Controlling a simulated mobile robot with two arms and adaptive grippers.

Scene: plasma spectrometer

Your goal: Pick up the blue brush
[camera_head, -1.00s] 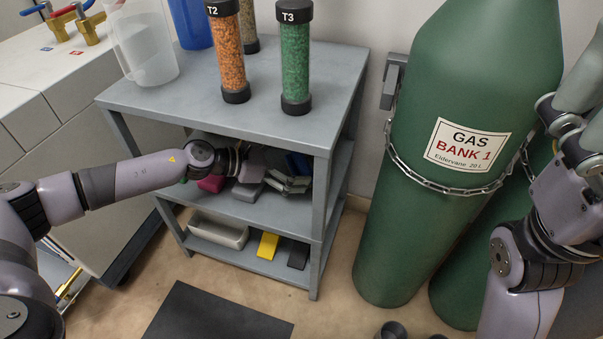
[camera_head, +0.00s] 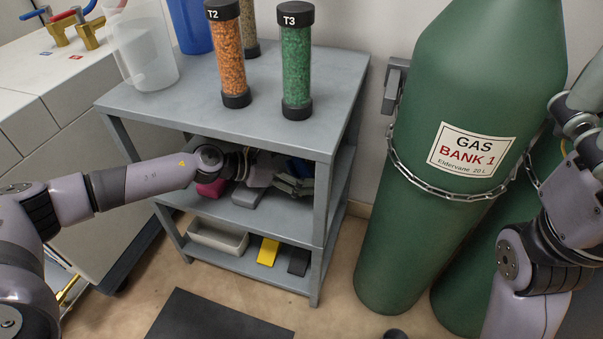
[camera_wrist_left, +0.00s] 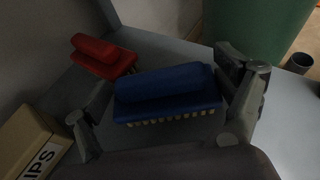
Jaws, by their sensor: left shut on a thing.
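The blue brush (camera_wrist_left: 168,92) lies between the two fingers of my left gripper (camera_wrist_left: 165,85) in the left wrist view, its pale bristles facing down the picture. My left gripper is shut on the brush, a finger at each end. In the head view the left gripper (camera_head: 283,180) is inside the rack above the middle shelf, and the blue brush (camera_head: 298,166) shows only partly behind its fingers. My right arm stands at the right edge; its gripper end (camera_head: 578,118) is partly cut off and its finger state is unclear.
A red brush (camera_wrist_left: 104,55) lies behind the blue one, and a lettered box (camera_wrist_left: 32,145) is at lower left. The grey rack (camera_head: 190,108) has a top shelf close above my arm, with tubes and jugs. A green gas cylinder (camera_head: 440,235) stands right of the rack.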

